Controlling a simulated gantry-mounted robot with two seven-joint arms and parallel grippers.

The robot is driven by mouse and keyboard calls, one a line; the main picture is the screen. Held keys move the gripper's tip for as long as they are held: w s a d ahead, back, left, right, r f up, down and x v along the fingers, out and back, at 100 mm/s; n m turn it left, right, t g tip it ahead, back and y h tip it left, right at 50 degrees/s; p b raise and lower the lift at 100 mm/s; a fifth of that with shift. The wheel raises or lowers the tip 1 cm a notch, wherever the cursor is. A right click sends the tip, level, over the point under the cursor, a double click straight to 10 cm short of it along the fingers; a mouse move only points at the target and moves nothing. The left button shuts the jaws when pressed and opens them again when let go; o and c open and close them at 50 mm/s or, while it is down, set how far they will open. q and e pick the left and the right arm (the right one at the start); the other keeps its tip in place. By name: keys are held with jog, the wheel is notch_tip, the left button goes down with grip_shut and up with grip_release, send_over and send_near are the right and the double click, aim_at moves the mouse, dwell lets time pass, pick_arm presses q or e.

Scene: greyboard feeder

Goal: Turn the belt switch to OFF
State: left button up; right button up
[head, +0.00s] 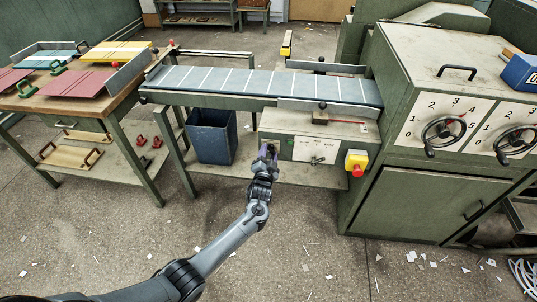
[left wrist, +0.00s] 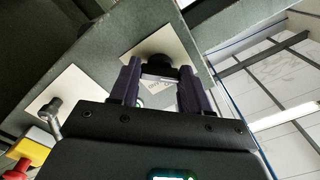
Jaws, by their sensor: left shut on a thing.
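The green control box (head: 345,131) sits under the right end of the belt (head: 250,82). My left gripper (head: 268,150) reaches the left part of its front face. In the left wrist view its two fingers (left wrist: 158,85) are shut on a round black knob (left wrist: 153,62), the belt switch, in front of a white label plate (left wrist: 180,50). The plate's lettering is too small and partly covered, so I cannot read the switch's position. In the head view the gripper hides the knob. My right gripper is not in view.
A small metal lever (head: 318,160) is right of the gripper, then a yellow box with a red stop button (head: 356,163). A blue bin (head: 211,136) stands under the belt. Handwheels (head: 444,131) are on the machine at right. The floor in front is open, with paper scraps.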

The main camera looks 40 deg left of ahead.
pick_arm(q)
jog(key=shift+f, duration=0.15)
jog(key=o, duration=1.1)
jog(key=shift+c, duration=0.2)
jog(key=p+v, duration=0.4)
jog(key=v, duration=0.6)
jog(key=shift+s+d+p, duration=0.2)
jog(key=shift+s+p, duration=0.15)
jog(key=shift+p, duration=0.05)
